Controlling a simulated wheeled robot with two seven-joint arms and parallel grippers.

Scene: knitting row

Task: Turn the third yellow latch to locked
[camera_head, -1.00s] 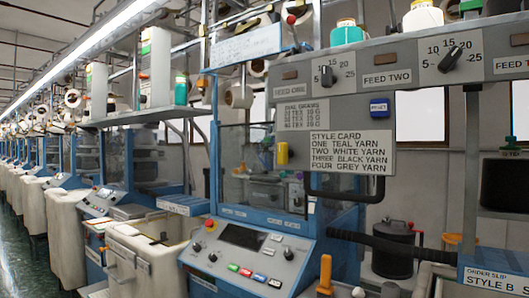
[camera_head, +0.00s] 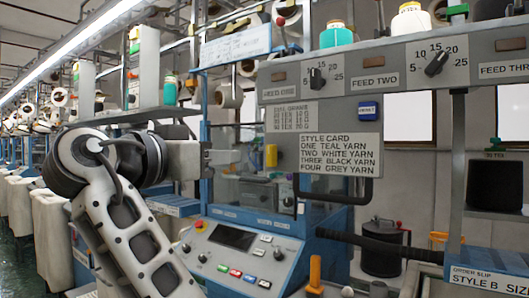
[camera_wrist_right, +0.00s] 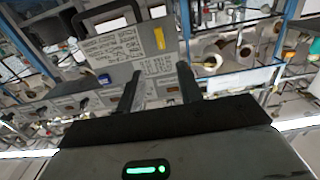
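A yellow latch (camera_head: 271,155) stands upright on the left part of the grey feed panel (camera_head: 370,106), beside the style card (camera_head: 338,153). The same yellow piece shows in the right wrist view (camera_wrist_right: 159,38), ahead of my fingers. An orange-yellow upright handle (camera_head: 315,270) stands at the bottom of the head view; I cannot tell which piece counts as third.
The blue machine with its control console (camera_head: 240,250) stands below the panel. A black bar handle (camera_head: 338,196) sticks out under the style card. Yarn cones, such as the teal one (camera_head: 337,36), stand above the panel. White bins (camera_head: 52,222) line the aisle at left.

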